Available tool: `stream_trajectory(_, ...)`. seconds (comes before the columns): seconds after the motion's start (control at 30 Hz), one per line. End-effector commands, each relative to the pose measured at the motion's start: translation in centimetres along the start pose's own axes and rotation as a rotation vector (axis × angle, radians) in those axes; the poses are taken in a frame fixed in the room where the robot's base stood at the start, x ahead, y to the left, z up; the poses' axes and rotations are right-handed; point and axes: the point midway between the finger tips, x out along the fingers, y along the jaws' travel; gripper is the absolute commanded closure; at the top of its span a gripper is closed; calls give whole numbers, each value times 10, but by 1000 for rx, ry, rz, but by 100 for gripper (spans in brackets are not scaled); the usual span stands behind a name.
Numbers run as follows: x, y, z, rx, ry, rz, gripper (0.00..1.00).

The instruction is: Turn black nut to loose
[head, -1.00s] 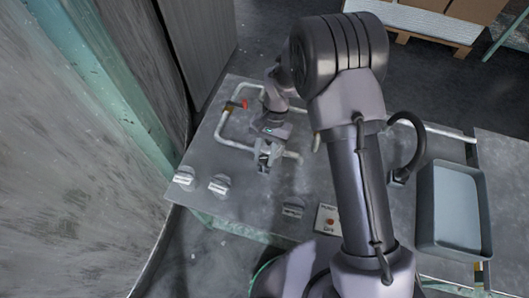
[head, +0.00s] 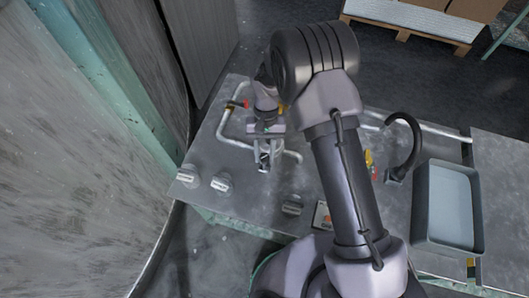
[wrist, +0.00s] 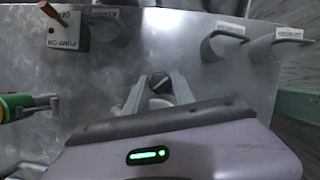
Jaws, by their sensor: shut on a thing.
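The black nut (wrist: 160,78) shows as a small dark piece between my fingertips in the wrist view. My gripper (wrist: 158,92) is shut on it, with one pale finger on each side. In the head view my gripper (head: 265,158) points down at the glass tubing (head: 236,141) on the grey bench, near the tubing's front run. The nut is too small and too covered by the fingers there to make out clearly. How far it is turned cannot be seen.
Labelled round holders (head: 221,183) stand along the bench's front left. A pump box (wrist: 70,30) with a lever stands at the front middle. A grey tray (head: 425,215) lies at the right. A red-handled valve (head: 246,104) sits on the tubing behind my gripper.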

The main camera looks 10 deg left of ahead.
Motion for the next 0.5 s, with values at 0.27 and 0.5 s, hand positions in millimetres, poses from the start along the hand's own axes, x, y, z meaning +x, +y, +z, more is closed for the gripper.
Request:
stream_trajectory(0.27,-1,0,-1,0,3,-1,56)
stream_trajectory(0.5,0,0,0,1,1,0,48)
